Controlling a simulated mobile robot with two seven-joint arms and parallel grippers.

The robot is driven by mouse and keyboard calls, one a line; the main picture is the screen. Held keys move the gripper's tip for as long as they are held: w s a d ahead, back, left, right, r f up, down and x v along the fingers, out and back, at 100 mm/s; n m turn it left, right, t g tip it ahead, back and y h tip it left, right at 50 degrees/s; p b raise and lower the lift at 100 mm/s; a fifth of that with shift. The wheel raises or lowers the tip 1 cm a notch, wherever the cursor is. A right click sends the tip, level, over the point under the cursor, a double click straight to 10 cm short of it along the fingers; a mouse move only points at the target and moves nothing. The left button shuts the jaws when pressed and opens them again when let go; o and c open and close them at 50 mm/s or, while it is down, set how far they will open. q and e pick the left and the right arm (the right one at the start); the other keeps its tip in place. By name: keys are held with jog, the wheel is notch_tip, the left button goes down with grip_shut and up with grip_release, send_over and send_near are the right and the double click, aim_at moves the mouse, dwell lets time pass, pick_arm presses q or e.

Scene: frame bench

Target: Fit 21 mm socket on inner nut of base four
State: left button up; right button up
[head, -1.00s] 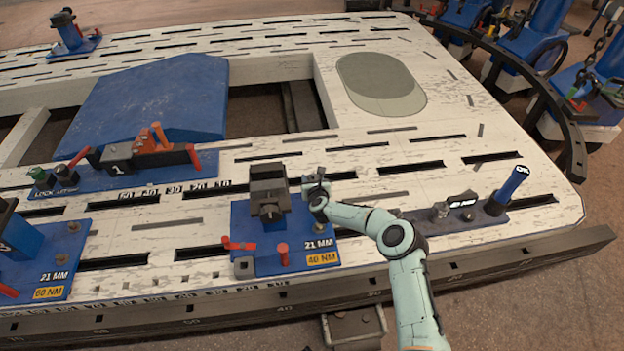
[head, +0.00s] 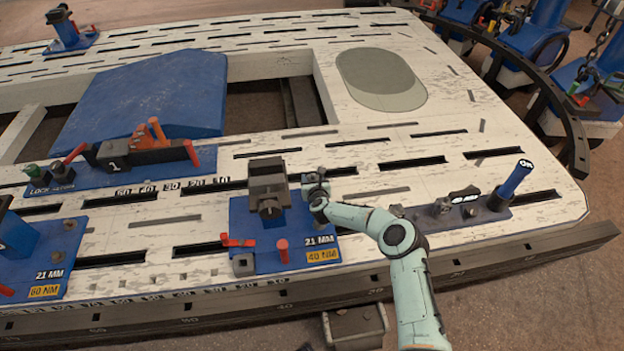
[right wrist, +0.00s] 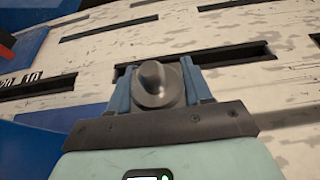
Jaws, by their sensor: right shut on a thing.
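A blue base plate (head: 262,262) marked 21 MM and 40 NM carries a dark grey clamp block (head: 268,187). I cannot read a base number on it. A small grey nut (head: 319,226) sits near its right edge. My right gripper (head: 315,183) is over the plate's back right corner, right of the clamp block. In the right wrist view its two blue fingers are shut on a grey rounded metal piece (right wrist: 160,84), which looks like the socket. Its lower end and any contact beneath are hidden. My left gripper is out of view.
A second blue base (head: 30,275), marked 21 MM and 60 NM, stands at the left. A tool holder (head: 455,218) with a blue-handled tool (head: 515,180) lies to the right of my forearm. A lock station (head: 120,172) is behind left. The slotted white table (head: 390,150) is clear behind the gripper.

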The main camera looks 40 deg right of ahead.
jog(key=shift+f, duration=0.3)
jog(key=o, duration=1.3)
